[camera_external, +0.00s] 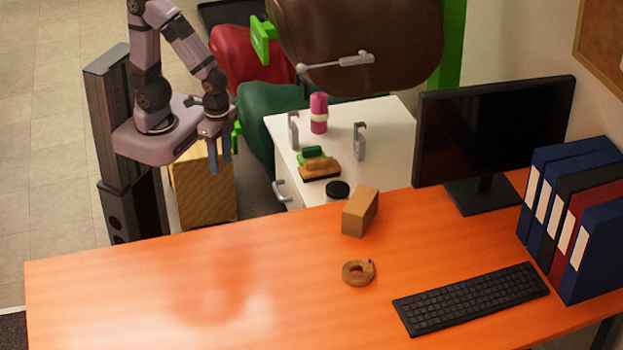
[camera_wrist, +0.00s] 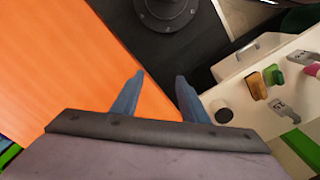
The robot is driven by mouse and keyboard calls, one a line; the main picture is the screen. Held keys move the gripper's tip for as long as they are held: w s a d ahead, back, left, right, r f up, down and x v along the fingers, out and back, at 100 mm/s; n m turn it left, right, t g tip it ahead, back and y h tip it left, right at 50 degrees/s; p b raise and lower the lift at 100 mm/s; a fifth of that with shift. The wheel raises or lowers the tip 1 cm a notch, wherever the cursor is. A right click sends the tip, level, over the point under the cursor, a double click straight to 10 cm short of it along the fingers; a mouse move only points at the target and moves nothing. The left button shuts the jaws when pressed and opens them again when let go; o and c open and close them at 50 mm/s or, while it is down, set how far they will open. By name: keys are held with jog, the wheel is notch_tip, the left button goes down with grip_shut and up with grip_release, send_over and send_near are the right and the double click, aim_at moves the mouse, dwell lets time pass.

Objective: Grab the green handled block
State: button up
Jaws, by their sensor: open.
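The green handled block (camera_external: 312,154) lies on top of the white cabinet, just behind a tan brush-like block (camera_external: 320,169) with a dark underside. In the wrist view the green block (camera_wrist: 273,75) shows at the right, beside the tan block (camera_wrist: 256,86). My gripper (camera_external: 220,160) hangs left of the cabinet, well apart from the block, with its blue fingers pointing down. In the wrist view my gripper (camera_wrist: 159,78) has its two fingers spread, with nothing between them.
The white cabinet (camera_external: 385,118) also bears two grey metal brackets, a pink bottle (camera_external: 318,113) and a black round item (camera_external: 338,189). A brown saddle (camera_external: 360,40) stands behind it. The orange desk (camera_external: 130,290) in front holds a cardboard box (camera_external: 360,212), tape, keyboard and monitor.

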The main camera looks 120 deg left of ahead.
aim_at(312, 151)
jog(key=shift+o, duration=0.3)
dwell(0.4)
